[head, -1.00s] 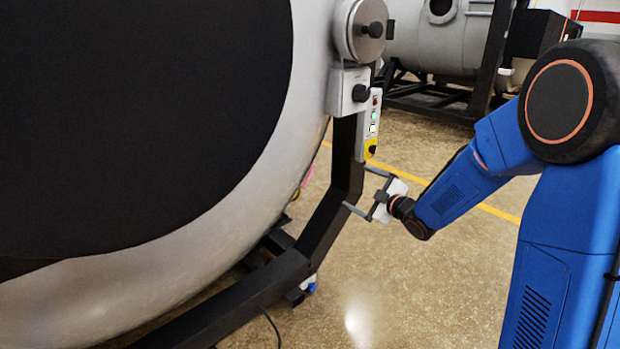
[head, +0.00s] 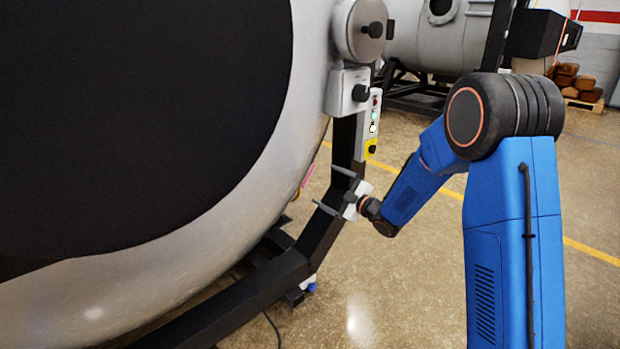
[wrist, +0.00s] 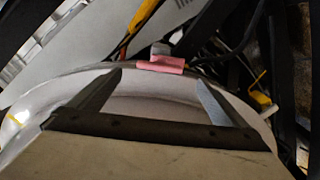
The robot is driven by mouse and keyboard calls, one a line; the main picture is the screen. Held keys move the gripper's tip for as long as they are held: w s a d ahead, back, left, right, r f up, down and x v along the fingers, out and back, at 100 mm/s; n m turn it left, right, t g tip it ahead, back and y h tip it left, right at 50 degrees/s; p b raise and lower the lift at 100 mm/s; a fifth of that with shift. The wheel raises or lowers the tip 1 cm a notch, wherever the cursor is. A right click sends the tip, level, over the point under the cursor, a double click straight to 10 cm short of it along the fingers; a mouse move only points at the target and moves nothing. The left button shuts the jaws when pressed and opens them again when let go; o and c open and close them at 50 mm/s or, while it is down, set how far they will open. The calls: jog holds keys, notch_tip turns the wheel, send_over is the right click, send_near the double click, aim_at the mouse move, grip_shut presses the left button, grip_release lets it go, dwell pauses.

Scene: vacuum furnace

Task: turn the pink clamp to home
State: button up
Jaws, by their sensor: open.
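The pink clamp (head: 308,175) sits at the lower right rim of the big round furnace door, left of the dark frame post, in the head view. In the wrist view the pink clamp (wrist: 161,65) lies across the rim beside a grey block, ahead of the fingers. My gripper (head: 325,190) is open and empty, its two fingers reaching left across the dark frame post. In the wrist view my gripper (wrist: 158,85) has its fingers wide apart, with the clamp beyond them and not touched.
The dark frame post (head: 318,237) stands close by my fingers. A control box with buttons (head: 370,125) is above my gripper. A cable (wrist: 130,28) and dark bars crowd the space around the clamp. The floor (head: 400,290) below is mostly clear.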

aim_at(310, 176)
jog(key=x, duration=0.9)
jog(key=shift+w+a, duration=0.15)
jog(key=shift+a, duration=0.05)
